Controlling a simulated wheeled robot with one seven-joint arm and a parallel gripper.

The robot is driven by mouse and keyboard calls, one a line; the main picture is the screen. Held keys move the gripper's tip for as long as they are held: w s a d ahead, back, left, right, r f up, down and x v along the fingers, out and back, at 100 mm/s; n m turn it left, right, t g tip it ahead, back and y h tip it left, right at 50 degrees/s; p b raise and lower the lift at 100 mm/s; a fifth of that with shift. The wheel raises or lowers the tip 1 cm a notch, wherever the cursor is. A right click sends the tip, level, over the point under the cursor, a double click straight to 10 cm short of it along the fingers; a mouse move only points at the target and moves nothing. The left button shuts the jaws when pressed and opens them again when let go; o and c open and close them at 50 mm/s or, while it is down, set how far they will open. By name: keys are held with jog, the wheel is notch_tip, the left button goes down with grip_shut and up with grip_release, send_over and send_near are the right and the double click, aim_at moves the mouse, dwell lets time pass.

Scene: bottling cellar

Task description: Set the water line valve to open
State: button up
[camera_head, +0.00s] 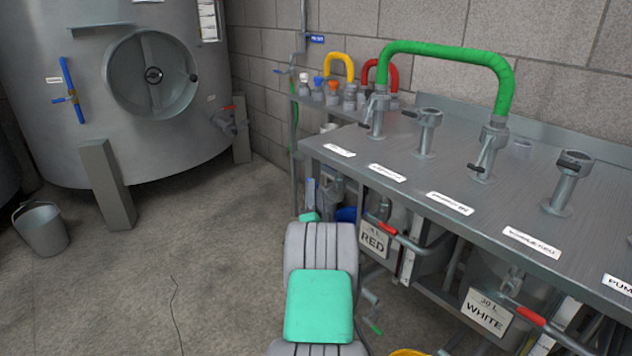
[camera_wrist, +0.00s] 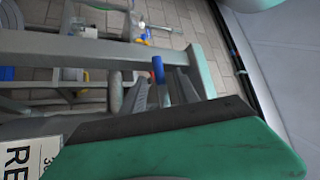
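A thin grey pipe (camera_head: 303,22) runs down the wall in the head view, with a small blue tag (camera_head: 315,39) too small to read. My gripper (camera_head: 318,190) is low beside the bench's left end, below and apart from this lever, and partly hidden by my arm. In the wrist view, grey finger-like parts (camera_wrist: 183,84) show beside a blue upright piece (camera_wrist: 158,69); I cannot tell whether they touch.
A steel bench (camera_head: 470,180) with several pipe stubs and a green hose (camera_head: 440,48) fills the right. Containers marked RED (camera_head: 373,238) and WHITE (camera_head: 487,310) sit below. A tank (camera_head: 60,130) with another blue lever (camera_head: 68,85) and a bucket (camera_head: 41,228) stand left. The floor between is open.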

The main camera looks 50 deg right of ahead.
jog(key=x, duration=0.3)
jog(key=shift+d, duration=0.1)
grip_shut()
dwell(1.4)
